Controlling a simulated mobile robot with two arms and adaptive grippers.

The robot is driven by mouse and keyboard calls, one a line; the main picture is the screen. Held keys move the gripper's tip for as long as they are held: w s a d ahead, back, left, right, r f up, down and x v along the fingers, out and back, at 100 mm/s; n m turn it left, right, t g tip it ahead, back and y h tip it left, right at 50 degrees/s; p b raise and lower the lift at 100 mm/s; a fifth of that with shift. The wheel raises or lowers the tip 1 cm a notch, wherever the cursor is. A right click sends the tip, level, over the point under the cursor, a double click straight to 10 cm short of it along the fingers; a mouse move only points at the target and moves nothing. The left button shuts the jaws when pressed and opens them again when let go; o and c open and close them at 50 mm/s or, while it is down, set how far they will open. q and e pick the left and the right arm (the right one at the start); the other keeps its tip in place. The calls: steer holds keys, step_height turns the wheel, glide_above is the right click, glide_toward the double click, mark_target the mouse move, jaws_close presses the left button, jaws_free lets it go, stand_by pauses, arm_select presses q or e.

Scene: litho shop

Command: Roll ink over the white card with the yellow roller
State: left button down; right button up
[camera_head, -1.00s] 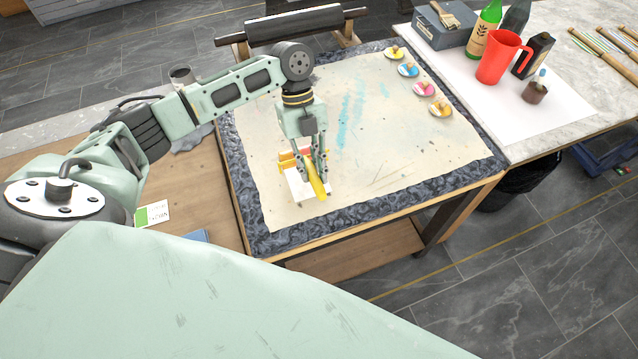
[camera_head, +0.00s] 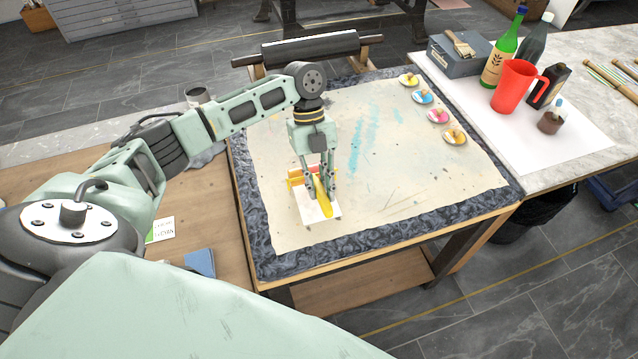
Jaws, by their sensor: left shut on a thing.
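The white card (camera_head: 307,209) lies on the cream, paint-stained sheet of the work table, near its left front part. My left gripper (camera_head: 322,192) points down over the card and is shut on the yellow roller (camera_head: 325,203). The roller is tilted, its lower end over the card; I cannot tell whether it touches. An orange-yellow piece (camera_head: 295,176) shows behind the card, partly hidden by the fingers. My right gripper is not in view.
Several small dishes of colour, one a yellow dish (camera_head: 409,79), line the sheet's right side. A red jug (camera_head: 512,86), a green bottle (camera_head: 501,50) and a grey box (camera_head: 458,54) stand on the right counter. A black roller (camera_head: 310,47) lies behind the table. The sheet's middle is clear.

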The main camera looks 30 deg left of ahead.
arm_select(q)
steer(key=shift+f+b, duration=0.35)
steer(key=shift+f, duration=0.3)
